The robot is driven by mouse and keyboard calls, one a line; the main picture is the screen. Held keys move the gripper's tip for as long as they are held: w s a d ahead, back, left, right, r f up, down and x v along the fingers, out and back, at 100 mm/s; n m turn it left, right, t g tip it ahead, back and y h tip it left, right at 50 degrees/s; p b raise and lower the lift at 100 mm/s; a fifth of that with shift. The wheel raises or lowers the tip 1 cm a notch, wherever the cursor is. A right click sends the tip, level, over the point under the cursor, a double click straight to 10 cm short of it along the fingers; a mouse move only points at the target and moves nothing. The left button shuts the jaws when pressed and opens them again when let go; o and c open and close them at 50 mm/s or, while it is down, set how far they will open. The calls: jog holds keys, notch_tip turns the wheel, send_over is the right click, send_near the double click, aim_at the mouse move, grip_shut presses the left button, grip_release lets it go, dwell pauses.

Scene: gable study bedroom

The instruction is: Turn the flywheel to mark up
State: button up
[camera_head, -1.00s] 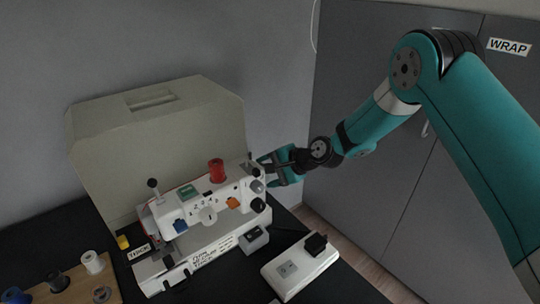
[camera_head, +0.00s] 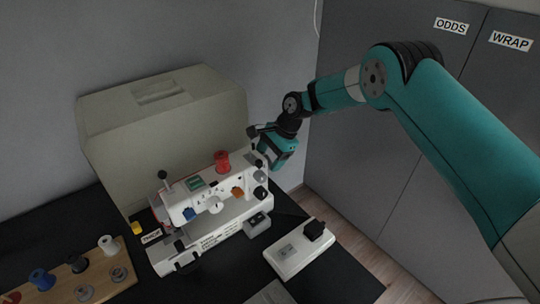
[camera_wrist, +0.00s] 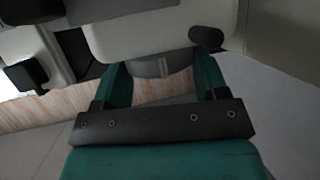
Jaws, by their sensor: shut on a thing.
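The white sewing machine (camera_head: 205,222) stands on the dark table in the head view, with a red spool (camera_head: 222,161) on top. My gripper (camera_head: 260,148) is at its right end, at the upper part, and largely hides the flywheel there. In the wrist view my gripper (camera_wrist: 162,82) has its two teal fingers on either side of the grey rounded flywheel (camera_wrist: 145,69), shut on it. A pale mark (camera_wrist: 163,66) shows on the flywheel's visible edge between the fingers. I cannot tell from these views how far the mark is from the top.
A beige machine cover (camera_head: 165,115) stands close behind the machine. A white power strip (camera_head: 298,252) with a black plug lies at the right on the table. A wooden spool tray (camera_head: 75,288) is at the left. Grey cabinets (camera_head: 390,160) stand to the right.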

dwell(0.5)
jog(key=o, duration=0.9)
jog(key=b+v, duration=0.1)
jog(key=v, duration=1.6)
jog(key=shift+w+d+r, duration=0.1)
jog(key=shift+r, duration=0.05)
